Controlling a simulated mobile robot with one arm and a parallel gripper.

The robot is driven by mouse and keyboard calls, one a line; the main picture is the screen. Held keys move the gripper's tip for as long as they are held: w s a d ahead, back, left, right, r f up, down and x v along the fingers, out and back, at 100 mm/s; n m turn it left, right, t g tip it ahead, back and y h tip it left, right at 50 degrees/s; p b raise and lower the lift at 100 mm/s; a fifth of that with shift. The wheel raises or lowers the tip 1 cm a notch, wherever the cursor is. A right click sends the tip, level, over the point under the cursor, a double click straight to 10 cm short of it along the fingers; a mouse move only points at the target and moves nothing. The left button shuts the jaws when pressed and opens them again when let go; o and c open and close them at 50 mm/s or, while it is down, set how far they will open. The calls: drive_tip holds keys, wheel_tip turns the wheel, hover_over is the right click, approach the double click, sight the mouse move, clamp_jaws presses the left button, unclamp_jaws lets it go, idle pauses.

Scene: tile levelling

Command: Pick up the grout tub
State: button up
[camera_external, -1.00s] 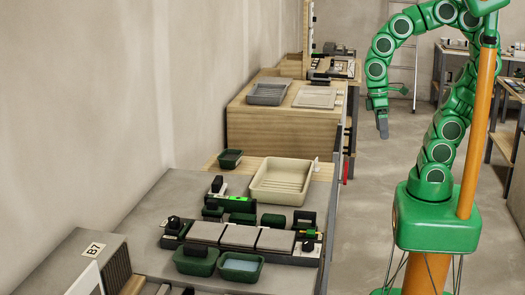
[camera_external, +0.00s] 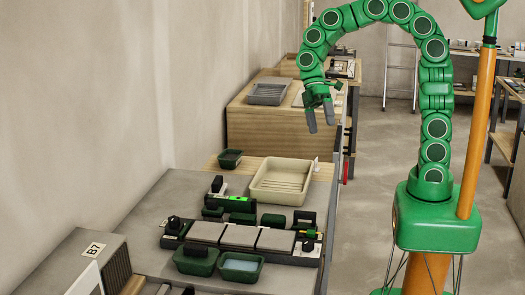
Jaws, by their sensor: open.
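Small dark green tubs stand on the grey worktop. One front tub (camera_external: 197,263) has a dark block in or on it. The front tub beside it (camera_external: 241,267) holds something pale blue. A smaller dark green tub (camera_external: 231,158) stands at the back left of the worktop. I cannot tell which of these is the grout tub. My gripper (camera_external: 320,120) is open and empty, fingers pointing down. It hangs in the air above and behind the beige tray, apart from all the tubs.
A beige ribbed tray (camera_external: 286,181) stands behind a row of grey tiles (camera_external: 240,236) with dark green blocks around it. A wooden bench (camera_external: 262,128) with a grey tray (camera_external: 268,93) is farther back. The wall runs along the left.

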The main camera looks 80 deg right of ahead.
drive_tip(key=w+d+f+n+t+y, duration=0.1)
drive_tip(key=w+d+f+n+y, duration=0.15)
drive_tip(key=w, duration=0.85)
drive_tip(key=w+d+f+n+y, duration=0.2)
drive_tip(key=w+d+n+y, duration=0.1)
drive_tip(key=w, duration=0.7)
drive_tip(key=n+t+y, duration=0.2)
drive_tip(key=n+t, duration=0.2)
drive_tip(key=n, duration=0.1)
approach(226, 165)
drive_tip(key=v, duration=0.2)
drive_tip(key=shift+w+d+r+m, duration=0.15)
drive_tip(key=shift+d+r+m, duration=0.1)
drive_tip(key=shift+d, duration=0.1)
drive_tip(key=shift+f, duration=0.15)
drive_tip(key=shift+w+a+f, duration=0.1)
drive_tip(key=shift+a, duration=0.1)
drive_tip(key=shift+x, duration=3.6)
drive_tip(key=shift+f, duration=0.15)
